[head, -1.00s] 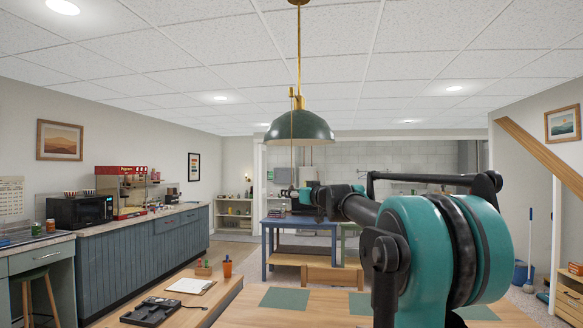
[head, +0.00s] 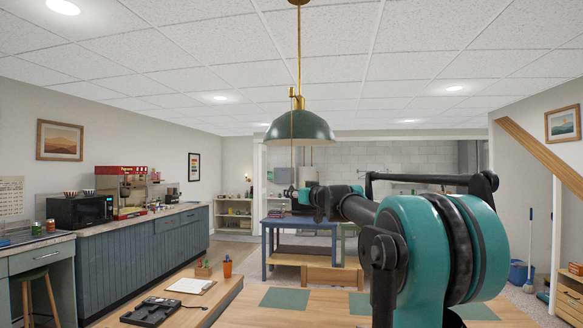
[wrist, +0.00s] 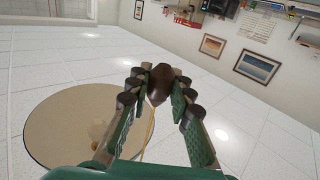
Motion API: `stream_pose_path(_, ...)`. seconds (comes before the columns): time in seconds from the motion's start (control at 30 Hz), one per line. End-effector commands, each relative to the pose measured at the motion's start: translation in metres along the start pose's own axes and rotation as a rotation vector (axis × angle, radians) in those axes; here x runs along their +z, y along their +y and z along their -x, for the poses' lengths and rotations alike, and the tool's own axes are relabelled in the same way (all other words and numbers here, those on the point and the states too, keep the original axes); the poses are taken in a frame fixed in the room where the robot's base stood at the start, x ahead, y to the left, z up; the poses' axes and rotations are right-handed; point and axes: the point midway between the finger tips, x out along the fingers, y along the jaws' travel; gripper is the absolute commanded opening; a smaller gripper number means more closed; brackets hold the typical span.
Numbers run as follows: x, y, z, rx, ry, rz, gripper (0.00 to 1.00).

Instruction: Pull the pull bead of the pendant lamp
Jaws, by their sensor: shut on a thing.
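The pendant lamp (head: 299,126) has a dark green dome on a brass rod from the ceiling. In the wrist view its pale round underside (wrist: 62,125) fills the lower left, with no bright glow. A thin cord (head: 291,155) hangs below the dome. The brown pull bead (wrist: 159,82) is at the cord's end, between the fingertips of my gripper (wrist: 158,88), which is shut on it. In the head view my gripper (head: 294,192) is small, below the lamp, and the bead is hard to make out there.
A blue workbench (head: 277,224) stands behind my gripper. A low wooden table (head: 222,290) with a clipboard is at the front left. A long counter (head: 135,240) with a microwave and popcorn machine lines the left wall. The air around the lamp is clear.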

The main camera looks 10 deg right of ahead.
Motion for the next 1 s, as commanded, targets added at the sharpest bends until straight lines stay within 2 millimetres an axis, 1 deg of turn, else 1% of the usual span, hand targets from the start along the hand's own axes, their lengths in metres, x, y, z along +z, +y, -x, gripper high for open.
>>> stream_pose_path(0.63, 0.017, 0.000, 0.000, 0.000, 0.000, 0.000, 0.06)
stream_pose_path(1.0, 0.009, 0.000, 0.000, 0.000, 0.000, 0.000, 0.06)
